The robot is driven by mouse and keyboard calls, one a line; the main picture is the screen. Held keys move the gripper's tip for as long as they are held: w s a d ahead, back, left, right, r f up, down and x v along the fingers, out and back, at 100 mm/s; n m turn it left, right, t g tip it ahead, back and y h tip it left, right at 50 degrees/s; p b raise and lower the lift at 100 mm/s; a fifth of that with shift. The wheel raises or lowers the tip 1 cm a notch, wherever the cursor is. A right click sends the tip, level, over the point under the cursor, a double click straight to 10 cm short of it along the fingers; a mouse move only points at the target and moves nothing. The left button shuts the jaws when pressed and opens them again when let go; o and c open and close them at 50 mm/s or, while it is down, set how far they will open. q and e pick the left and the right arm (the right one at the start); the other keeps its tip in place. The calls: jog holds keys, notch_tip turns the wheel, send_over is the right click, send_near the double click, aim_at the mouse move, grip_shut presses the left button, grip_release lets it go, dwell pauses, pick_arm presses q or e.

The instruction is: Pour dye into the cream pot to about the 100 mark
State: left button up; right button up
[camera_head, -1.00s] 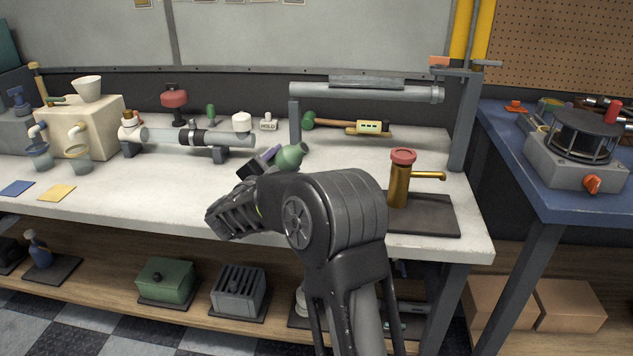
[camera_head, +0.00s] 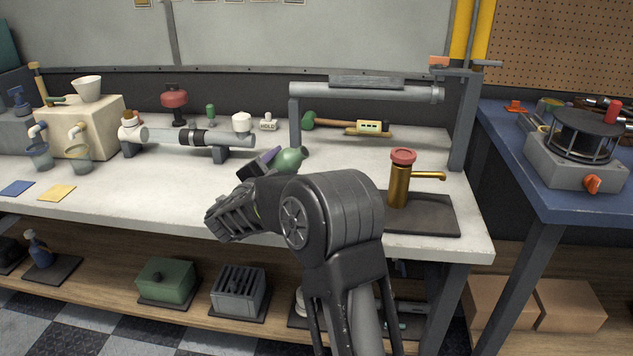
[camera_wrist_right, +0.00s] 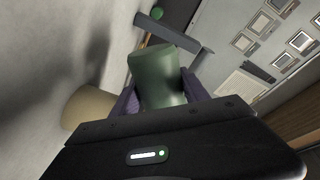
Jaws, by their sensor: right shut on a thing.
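My right gripper (camera_head: 270,158) is shut on a green vessel (camera_head: 290,161) above the middle of the bench. In the right wrist view the vessel (camera_wrist_right: 157,76) sits between the purple fingers and looks tilted. Whether dye is in it or leaving it cannot be seen. A beige rounded thing (camera_wrist_right: 85,108) shows beside and partly behind the gripper body in the right wrist view. It may be the cream pot, but no mark or level shows on it. In the head view my arm covers the bench below the vessel, and no such pot shows there. My left gripper is out of view.
A brass pump with a red top (camera_head: 401,178) stands on a dark mat to the right. A grey pipe (camera_head: 365,92) spans the back. The bench's left front is mostly clear.

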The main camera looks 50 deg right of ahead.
jog(key=shift+w+a+f+m, duration=0.1)
jog(key=shift+w+f+m, duration=0.15)
jog(key=shift+m, duration=0.65)
jog(key=shift+w+a+f+m, duration=0.1)
jog(key=shift+f+m, duration=0.15)
jog(key=shift+m, duration=0.65)
dwell(2.3)
jog(key=shift+s+d+r+m, duration=0.15)
jog(key=shift+s+r+m, duration=0.2)
jog(key=shift+r, duration=0.3)
jog(key=shift+s+d+r+m, duration=0.1)
jog(key=shift+r+m, duration=0.35)
jog(key=shift+r, duration=0.2)
dwell(0.7)
jog(key=shift+f+m+y, duration=0.15)
jog(key=shift+m+y, duration=0.15)
jog(key=shift+m, duration=0.4)
dwell(1.2)
